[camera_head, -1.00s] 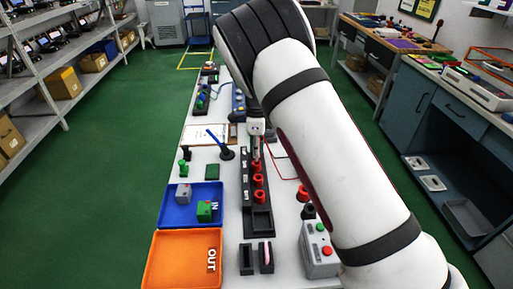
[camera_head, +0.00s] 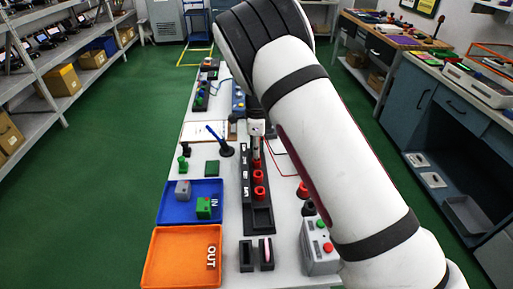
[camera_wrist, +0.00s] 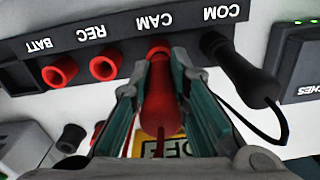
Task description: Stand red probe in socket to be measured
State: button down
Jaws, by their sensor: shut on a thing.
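The red probe (camera_wrist: 158,95) is between the fingers of my gripper (camera_wrist: 158,120) in the wrist view. Its far end meets the black socket strip (camera_wrist: 125,62) below the label CAM. The probe and fingers hide the CAM socket, so I cannot tell how deep it sits. Red sockets stand open at REC (camera_wrist: 104,67) and BATT (camera_wrist: 61,69). A black probe (camera_wrist: 240,68) stands at COM, with its cable curving away. In the head view my gripper (camera_head: 256,158) is low over the socket strip (camera_head: 245,185), and the red probe is hard to make out.
A blue IN tray (camera_head: 171,212) with small blocks and an orange OUT tray (camera_head: 178,262) lie left of the strip. A grey box with buttons (camera_head: 318,250) stands at right. A pen-like blue thing in a black stand (camera_head: 226,150) is behind the IN tray.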

jog(key=shift+f, duration=0.6)
jog(key=c, duration=1.5)
grip_release()
jog(key=shift+o, duration=0.2)
notch_tip(320, 180, up, 12)
